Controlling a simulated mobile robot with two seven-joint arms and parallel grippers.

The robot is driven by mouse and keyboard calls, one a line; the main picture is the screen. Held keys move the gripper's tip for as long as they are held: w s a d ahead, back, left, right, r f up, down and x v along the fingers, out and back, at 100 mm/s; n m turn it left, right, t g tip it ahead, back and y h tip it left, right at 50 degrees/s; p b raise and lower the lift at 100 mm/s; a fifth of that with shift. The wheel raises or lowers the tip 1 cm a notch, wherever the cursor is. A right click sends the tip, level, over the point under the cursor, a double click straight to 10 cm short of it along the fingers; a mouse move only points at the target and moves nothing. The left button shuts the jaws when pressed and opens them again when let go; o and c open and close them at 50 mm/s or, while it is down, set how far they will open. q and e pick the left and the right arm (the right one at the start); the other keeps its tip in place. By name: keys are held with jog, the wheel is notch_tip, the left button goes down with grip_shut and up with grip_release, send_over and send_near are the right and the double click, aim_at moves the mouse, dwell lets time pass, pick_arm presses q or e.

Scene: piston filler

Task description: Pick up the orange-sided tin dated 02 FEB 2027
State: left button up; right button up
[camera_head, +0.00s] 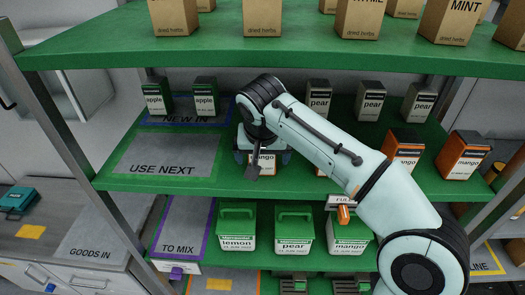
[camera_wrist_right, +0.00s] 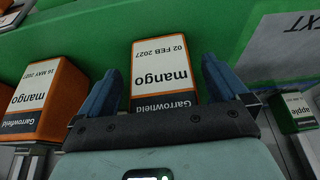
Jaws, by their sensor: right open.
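The tin (camera_wrist_right: 160,72) labelled mango, 02 FEB 2027, shows upside down in the right wrist view, with a white label and thin orange edges. In the head view its label (camera_head: 262,165) shows on the middle green shelf, its upper part hidden by my right gripper (camera_head: 263,156). My right gripper is open, with one blue finger (camera_wrist_right: 103,93) on each side of the tin in the wrist view and a visible gap to each. I cannot tell how far the fingers reach along its sides. My left gripper is not in view.
Another orange-sided mango tin, dated 16 MAY 2027 (camera_wrist_right: 50,98), stands beside it. Green apple tins (camera_head: 205,93) and dark pear tins (camera_head: 369,99) stand farther back. The USE NEXT mat (camera_head: 165,152) is bare. Green-lidded tubs (camera_head: 237,228) stand below; paper bags (camera_head: 262,15) stand above.

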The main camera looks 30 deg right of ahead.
jog(key=shift+c, duration=0.3)
jog(key=shift+w+r, duration=0.1)
jog(key=c, duration=1.4)
